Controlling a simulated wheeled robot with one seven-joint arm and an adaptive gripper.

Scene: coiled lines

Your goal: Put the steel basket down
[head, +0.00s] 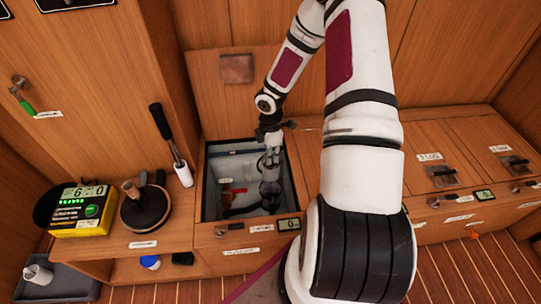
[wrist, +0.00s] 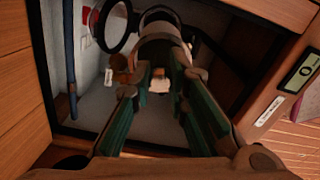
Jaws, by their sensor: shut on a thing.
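My gripper (head: 271,160) reaches down into an open locker (head: 210,190) in the wooden bench. In the wrist view my gripper (wrist: 160,78) has its green-padded fingers closed in on a greyish, rounded thing that I take to be the steel basket (wrist: 163,48). Dark hoops stand out beside and behind it. In the head view the basket (head: 270,188) is a small grey shape below the fingers, inside the locker. My fingers hide much of it. I cannot tell whether it touches the locker floor.
The locker's raised lid (head: 236,100) stands behind the opening. Its pale inner walls are close around my gripper. A yellow display box (head: 80,212), a dark round item with a wooden knob (head: 145,208) and a black-handled tool (head: 168,135) are at left. Shut lids (head: 445,168) lie at right.

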